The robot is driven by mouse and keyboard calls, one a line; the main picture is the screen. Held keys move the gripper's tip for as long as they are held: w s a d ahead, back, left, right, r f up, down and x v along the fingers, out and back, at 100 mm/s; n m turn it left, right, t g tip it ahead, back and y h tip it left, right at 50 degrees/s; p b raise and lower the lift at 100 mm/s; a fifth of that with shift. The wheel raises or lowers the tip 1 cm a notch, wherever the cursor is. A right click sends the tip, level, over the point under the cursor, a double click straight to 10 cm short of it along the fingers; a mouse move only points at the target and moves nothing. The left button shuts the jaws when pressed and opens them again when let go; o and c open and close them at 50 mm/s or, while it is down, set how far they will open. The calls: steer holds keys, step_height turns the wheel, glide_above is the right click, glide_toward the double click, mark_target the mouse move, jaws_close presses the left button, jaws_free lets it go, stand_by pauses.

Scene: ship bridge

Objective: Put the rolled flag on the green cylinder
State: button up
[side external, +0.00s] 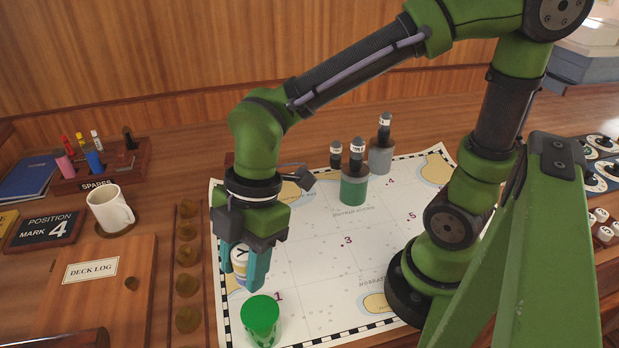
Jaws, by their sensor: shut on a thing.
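My gripper (242,270) points down over the left part of the chart, shut on the rolled flag (239,264). The flag is a small upright roll with white, yellow and blue on it and a dark "Y" mark; the fingers hide part of it. The green cylinder (260,316) stands at the chart's front left corner, near the number 1. It is in front of the flag and slightly right of it in the picture. The flag appears apart from the cylinder; its exact height above the chart is hard to tell.
A row of brown knobs (187,255), the deck log (92,270), a white mug (110,208) and a spares rack (98,165) are left. The chart's middle is clear.

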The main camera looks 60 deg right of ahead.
mark_target(253, 320)
steer(key=shift+s+a+f+n, duration=0.1)
steer(key=shift+s+a+n, duration=0.05)
steer(key=shift+s+n, duration=0.45)
steer(key=shift+w+f, duration=0.15)
steer(key=shift+f, duration=3.8)
steer(key=shift+f, duration=0.1)
steer(key=o, duration=1.1)
steer(key=shift+c, duration=0.2)
